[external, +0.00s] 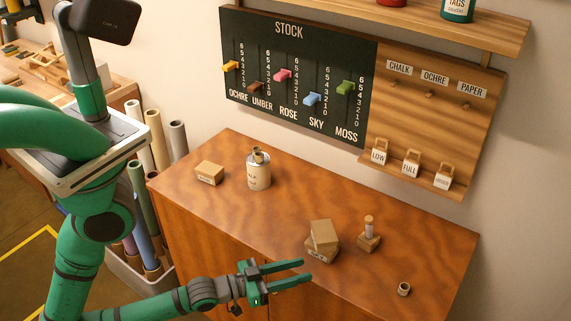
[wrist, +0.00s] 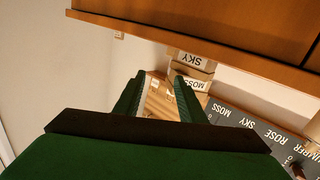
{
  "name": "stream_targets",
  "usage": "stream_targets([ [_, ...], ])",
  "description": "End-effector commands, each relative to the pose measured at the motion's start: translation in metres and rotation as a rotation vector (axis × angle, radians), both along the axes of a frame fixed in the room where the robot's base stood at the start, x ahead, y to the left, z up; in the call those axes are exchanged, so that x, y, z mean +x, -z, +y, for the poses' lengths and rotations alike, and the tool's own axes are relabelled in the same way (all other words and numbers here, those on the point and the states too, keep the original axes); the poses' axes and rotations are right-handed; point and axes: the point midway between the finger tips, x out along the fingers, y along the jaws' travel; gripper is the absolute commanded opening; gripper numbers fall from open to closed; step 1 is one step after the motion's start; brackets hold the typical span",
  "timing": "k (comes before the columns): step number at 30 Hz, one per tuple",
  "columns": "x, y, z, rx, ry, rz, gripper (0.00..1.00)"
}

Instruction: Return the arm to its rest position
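My gripper (external: 304,271) is at the lower middle of the external view, in front of the cabinet's front edge, with its fingers pointing right. Its two green fingers are apart with nothing between them. The wrist view, which is upside down, shows the same open fingers (wrist: 158,90) with the wooden peg panel beyond the gap. My green arm fills the left side of the external view and reaches low along the cabinet front to the gripper.
The wooden cabinet top (external: 200,142) holds a small box (external: 209,173), a bottle (external: 258,171), two stacked boxes (external: 323,243), a wooden stand with a vial (external: 369,235) and a small ring-shaped piece (external: 404,289). The stock board (external: 290,125) hangs behind. Rolls (external: 158,140) stand left.

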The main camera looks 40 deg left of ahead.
Motion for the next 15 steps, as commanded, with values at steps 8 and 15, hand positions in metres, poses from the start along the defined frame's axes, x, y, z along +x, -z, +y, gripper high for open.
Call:
stream_targets([
  [8,-0.031,0.029,0.117,0.063,-0.216,0.053,0.37],
  [15,-0.081,0.034,0.197,0.111,-0.408,0.1,0.37],
])
